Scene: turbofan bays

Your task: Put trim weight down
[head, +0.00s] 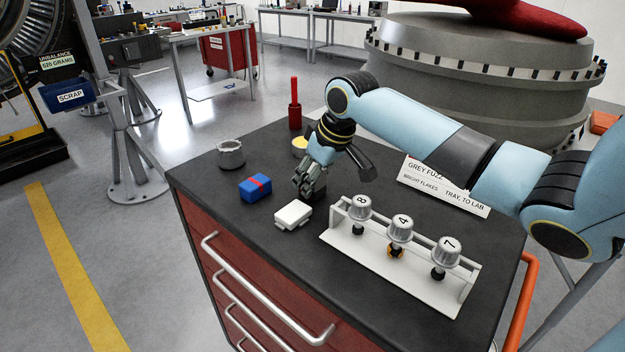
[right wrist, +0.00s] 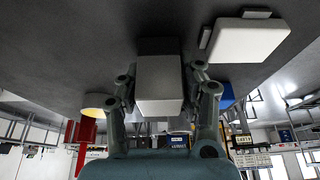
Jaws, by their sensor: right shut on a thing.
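My right gripper (head: 309,186) is over the dark top of the red tool cabinet (head: 350,295), behind the white box. In the right wrist view its fingers (right wrist: 160,98) are shut on a grey block (right wrist: 160,82), which I take to be the trim weight. The block's far face is darker. In the head view the fingers mostly hide the block. It is low over the cabinet top; I cannot tell whether it touches. My left gripper is not in view.
Around the gripper stand a white box (head: 292,216), a blue box with a red band (head: 254,189), a grey cup (head: 231,156), a red bottle (head: 295,116), a yellow disc (head: 299,143) and a white rack (head: 345,246) with three numbered plugs.

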